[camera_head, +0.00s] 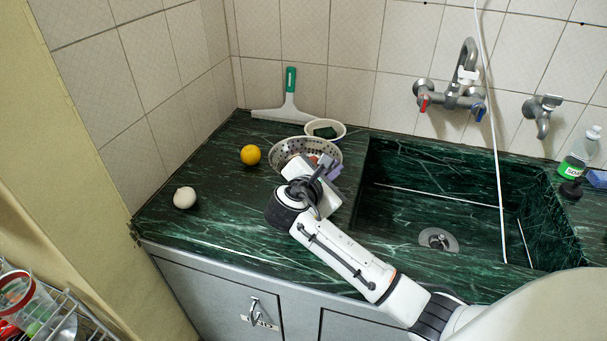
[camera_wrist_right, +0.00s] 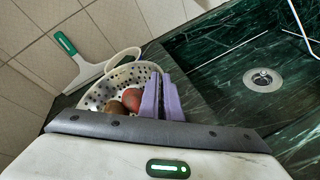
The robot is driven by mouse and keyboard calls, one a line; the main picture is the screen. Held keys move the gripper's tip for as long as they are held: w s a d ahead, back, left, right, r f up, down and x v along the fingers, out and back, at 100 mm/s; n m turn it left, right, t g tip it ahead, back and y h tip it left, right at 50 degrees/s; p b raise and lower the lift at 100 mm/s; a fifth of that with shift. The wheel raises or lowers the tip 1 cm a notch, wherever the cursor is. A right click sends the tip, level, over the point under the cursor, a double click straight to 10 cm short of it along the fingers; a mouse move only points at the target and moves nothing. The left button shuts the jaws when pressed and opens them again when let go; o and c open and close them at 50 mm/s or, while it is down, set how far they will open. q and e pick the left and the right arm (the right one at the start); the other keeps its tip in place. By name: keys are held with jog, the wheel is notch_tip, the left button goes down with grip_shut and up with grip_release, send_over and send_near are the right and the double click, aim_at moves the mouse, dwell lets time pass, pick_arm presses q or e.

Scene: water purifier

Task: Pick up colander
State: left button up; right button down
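The colander (camera_head: 290,148) is a pale metal bowl with holes, on the green counter left of the sink. It holds reddish-brown round items, which show in the right wrist view, where the colander (camera_wrist_right: 98,97) is left of my fingers. My right gripper (camera_head: 326,165) reaches over the colander's right side and hides part of it. In the right wrist view its purple fingers (camera_wrist_right: 161,90) are close together, one on each side of the colander's right rim, with the rim pinched between them. My left gripper is out of view.
A squeegee (camera_head: 288,107) leans at the wall. An orange (camera_head: 250,155) and a white round item (camera_head: 184,197) lie to the left. The sink (camera_head: 400,215) is to the right.

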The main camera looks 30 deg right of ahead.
notch_tip(320, 180, up, 10)
jog(key=shift+r+p, duration=0.1)
jog(key=shift+p, duration=0.35)
jog(key=s+a+f+n+t+y, duration=0.1)
jog(key=s+a+n+t+y, duration=0.45)
jog(key=s+a, duration=1.2)
jog(key=w+a+r+n+t+y, duration=0.1)
jog(key=w+r+n+y, duration=0.5)
jog(key=w+r, duration=0.5)
jog(key=shift+a+r+y, duration=0.35)
jog(key=shift+a, duration=0.05)
jog(key=shift+a+f, duration=0.15)
jog(key=shift+d, duration=0.2)
